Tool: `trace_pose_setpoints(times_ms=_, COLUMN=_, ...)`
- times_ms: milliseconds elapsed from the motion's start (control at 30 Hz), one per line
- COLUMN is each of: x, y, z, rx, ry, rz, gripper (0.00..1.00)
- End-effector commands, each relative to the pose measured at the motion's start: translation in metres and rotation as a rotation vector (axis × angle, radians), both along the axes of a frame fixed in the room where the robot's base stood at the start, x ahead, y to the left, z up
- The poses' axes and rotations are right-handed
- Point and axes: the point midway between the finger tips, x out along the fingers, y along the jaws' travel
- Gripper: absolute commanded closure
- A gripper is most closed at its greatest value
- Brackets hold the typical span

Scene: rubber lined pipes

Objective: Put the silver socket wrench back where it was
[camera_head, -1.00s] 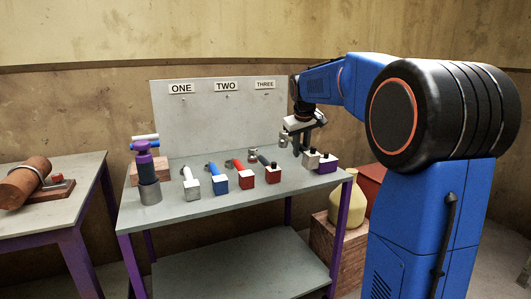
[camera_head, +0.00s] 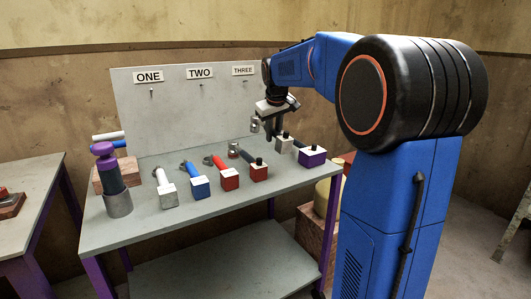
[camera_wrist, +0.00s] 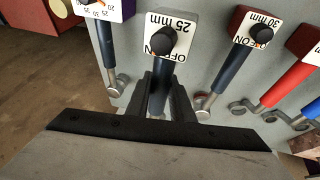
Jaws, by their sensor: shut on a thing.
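The silver socket wrench has a grey block head (camera_head: 284,144) with a white top and black knob. In the wrist view its top (camera_wrist: 174,38) reads "25 mm", and its dark blue handle (camera_wrist: 158,97) runs between my fingers. My gripper (camera_head: 272,133) is shut on this handle above the right part of the table. It also shows in the wrist view (camera_wrist: 165,100), where it hides the wrench's far end. A silver end piece (camera_head: 255,125) shows beside my gripper in the head view.
A purple-headed wrench (camera_head: 312,156) and a dark red one (camera_head: 258,172) lie close on either side. Red (camera_head: 229,179), blue (camera_head: 200,187) and white-handled (camera_head: 168,195) wrenches lie further left. A board (camera_head: 190,115) with ONE, TWO, THREE labels stands behind.

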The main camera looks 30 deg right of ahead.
Motion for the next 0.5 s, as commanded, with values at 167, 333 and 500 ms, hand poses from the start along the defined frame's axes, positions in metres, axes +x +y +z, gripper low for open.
trace_pose_setpoints(times_ms=167, x=0.0, y=0.0, z=-0.023, rx=0.0, ry=-0.001, rz=0.0, gripper=1.0)
trace_pose_setpoints(times_ms=333, x=0.0, y=0.0, z=-0.032, rx=-0.001, ry=-0.001, rz=0.0, gripper=1.0)
trace_pose_setpoints(times_ms=500, x=0.0, y=0.0, z=-0.051, rx=0.0, ry=0.0, rz=0.0, gripper=1.0)
